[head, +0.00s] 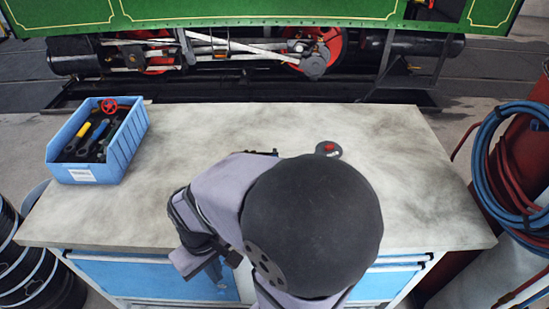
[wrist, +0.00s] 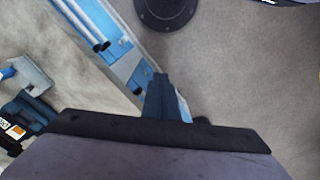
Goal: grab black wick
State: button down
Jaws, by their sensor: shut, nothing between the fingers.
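I cannot make out a black wick for certain in either view. A small dark object (head: 262,153) shows at the back middle of the bench, mostly hidden behind my arm in the head view. My gripper shows in the wrist view (wrist: 167,98), with its dark fingers together and nothing between them. It is over the bench's front edge, by the blue drawers and the floor. My arm hides much of the middle of the bench in the head view.
A grey-white bench (head: 130,205) has a blue tool bin (head: 127,155) at its left. A dark round piece with a red mark (head: 328,149) lies at the back. A grey bracket (wrist: 28,75) and a black item with an orange label (wrist: 20,122) lie at left in the wrist view.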

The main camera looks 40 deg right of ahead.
jog(key=c, duration=2.5)
grip_release()
jog(key=o, duration=0.8)
jog(key=shift+c, duration=0.2)
